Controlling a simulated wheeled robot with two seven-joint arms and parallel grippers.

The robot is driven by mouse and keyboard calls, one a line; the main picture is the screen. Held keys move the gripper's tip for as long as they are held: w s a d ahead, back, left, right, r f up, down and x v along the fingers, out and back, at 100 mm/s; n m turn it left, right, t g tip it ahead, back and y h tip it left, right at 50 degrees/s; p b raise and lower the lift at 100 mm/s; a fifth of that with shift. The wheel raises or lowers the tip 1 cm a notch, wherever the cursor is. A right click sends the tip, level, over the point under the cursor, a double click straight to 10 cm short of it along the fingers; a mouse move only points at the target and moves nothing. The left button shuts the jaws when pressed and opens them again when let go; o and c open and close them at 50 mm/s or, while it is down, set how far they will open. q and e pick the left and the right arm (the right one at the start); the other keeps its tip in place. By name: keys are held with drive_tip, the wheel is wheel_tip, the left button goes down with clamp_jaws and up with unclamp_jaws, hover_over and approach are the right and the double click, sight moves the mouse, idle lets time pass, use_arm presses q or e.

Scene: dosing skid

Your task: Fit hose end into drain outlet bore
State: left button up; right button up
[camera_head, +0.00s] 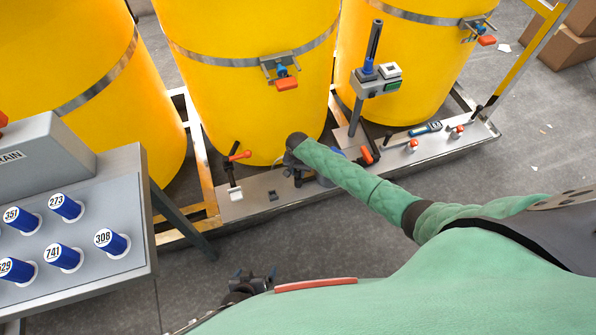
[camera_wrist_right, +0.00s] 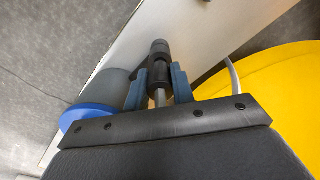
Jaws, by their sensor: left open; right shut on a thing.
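My right arm reaches down to the skid, and its gripper (camera_head: 296,172) is low in front of the middle yellow tank, largely hidden by my wrist. A black fitting (camera_wrist_right: 158,50) lies straight ahead of the fingertips, in line with the grey piece. Whether this fitting is the drain outlet, and whether the hose end is inside its bore, I cannot tell. My left gripper (camera_head: 256,280) is open and empty at the bottom of the head view, away from the skid.
A red-handled valve (camera_head: 236,155) stands left of my right gripper. A blue-topped grey cylinder (camera_wrist_right: 90,115) is close beside the fingers. A pale curved tube (camera_wrist_right: 234,76) runs by the yellow tank (camera_wrist_right: 275,85). A grey panel with blue numbered knobs (camera_head: 110,241) stands at left.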

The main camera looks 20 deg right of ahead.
drive_tip(key=shift+f+b, duration=0.4)
drive_tip(key=shift+f, duration=0.6)
drive_tip(key=o, duration=1.1)
drive_tip(key=shift+c, duration=0.2)
wheel_tip(320, 180, up, 8)
drive_tip(key=shift+f+p, duration=0.1)
drive_tip(key=shift+p, duration=0.45)
